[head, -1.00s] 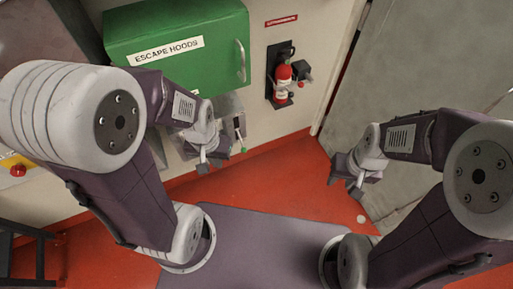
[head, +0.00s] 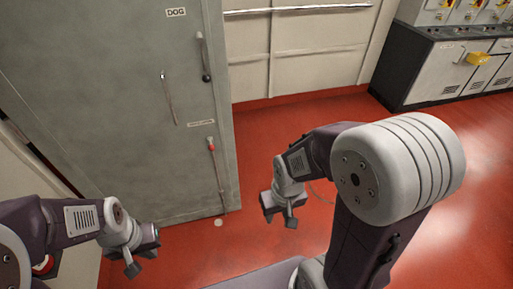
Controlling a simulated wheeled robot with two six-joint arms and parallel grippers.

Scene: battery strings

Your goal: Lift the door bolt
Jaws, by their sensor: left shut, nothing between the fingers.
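The grey door (head: 110,110) fills the left part of the head view. Near its lower right edge is what looks like the door bolt (head: 211,146), a thin upright rod with a red part near its top, running down towards the floor. A small label, too small to read, sits above it. My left gripper (head: 145,252) is shut and empty, low in front of the door, left of the bolt and apart from it. My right gripper (head: 278,211) is over the red floor, right of the bolt and apart from it. Whether its fingers are open is unclear.
A dark-knobbed lever (head: 204,60) under a DOG sign (head: 176,13) and a slim handle (head: 168,97) are on the door. A small pale disc (head: 218,222) lies near its foot. A control console (head: 450,70) stands at the upper right. Red floor (head: 330,118) is open between.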

